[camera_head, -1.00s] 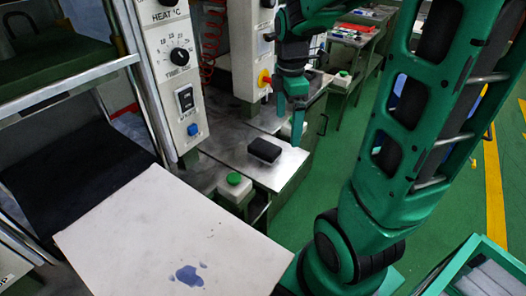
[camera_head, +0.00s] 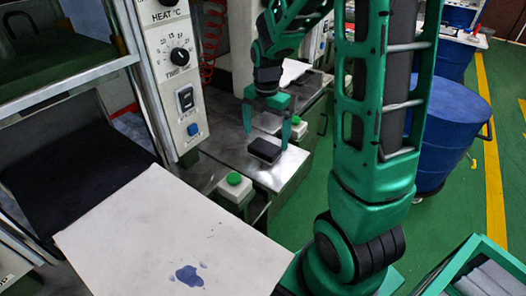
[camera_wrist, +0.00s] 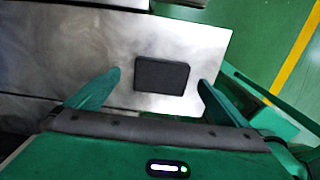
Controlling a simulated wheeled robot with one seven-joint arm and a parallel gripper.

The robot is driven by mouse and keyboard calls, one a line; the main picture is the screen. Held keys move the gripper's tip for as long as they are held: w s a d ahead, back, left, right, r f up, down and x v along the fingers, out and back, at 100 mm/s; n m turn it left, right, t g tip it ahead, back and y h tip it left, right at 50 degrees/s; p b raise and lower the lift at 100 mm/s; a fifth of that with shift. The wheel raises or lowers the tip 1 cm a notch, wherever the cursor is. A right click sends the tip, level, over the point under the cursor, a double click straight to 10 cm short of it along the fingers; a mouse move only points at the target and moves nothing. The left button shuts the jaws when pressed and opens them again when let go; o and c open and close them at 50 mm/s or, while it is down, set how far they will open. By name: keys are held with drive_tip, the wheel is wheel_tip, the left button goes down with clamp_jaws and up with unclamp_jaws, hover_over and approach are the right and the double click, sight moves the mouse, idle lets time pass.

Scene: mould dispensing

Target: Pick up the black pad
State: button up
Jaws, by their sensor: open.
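The black pad (camera_head: 264,150) is a small dark block with rounded edges. It lies flat on the bare metal table (camera_head: 285,172), near the table's right edge. My gripper (camera_head: 267,130) is above the pad, fingers pointing down, one on each side of it. In the wrist view the pad (camera_wrist: 162,76) sits between the two spread fingers and a little beyond their tips, with gaps on both sides. My gripper (camera_wrist: 158,88) is open and holds nothing.
A green push button on a white box (camera_head: 234,184) stands at the table's near side. A control panel (camera_head: 178,75) rises to the left. A white board with blue stains (camera_head: 165,235) is in front. A blue drum (camera_head: 450,130) stands at the right on green floor.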

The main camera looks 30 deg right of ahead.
sight(265, 146)
drive_tip(key=f, duration=0.4)
drive_tip(key=shift+s+a, duration=0.3)
drive_tip(key=shift+a, duration=0.1)
drive_tip(key=shift+f, duration=0.6)
drive_tip(key=c, duration=1.3)
drive_tip(key=shift+o, duration=0.2)
drive_tip(key=shift+r, duration=0.15)
drive_tip(key=shift+w+r, duration=0.1)
drive_tip(key=shift+r, duration=0.4)
wheel_tip(265, 146, up, 3)
drive_tip(key=shift+f, duration=0.1)
drive_tip(key=s+a+r, duration=0.4)
drive_tip(key=a+r, duration=0.3)
drive_tip(key=a, duration=0.4)
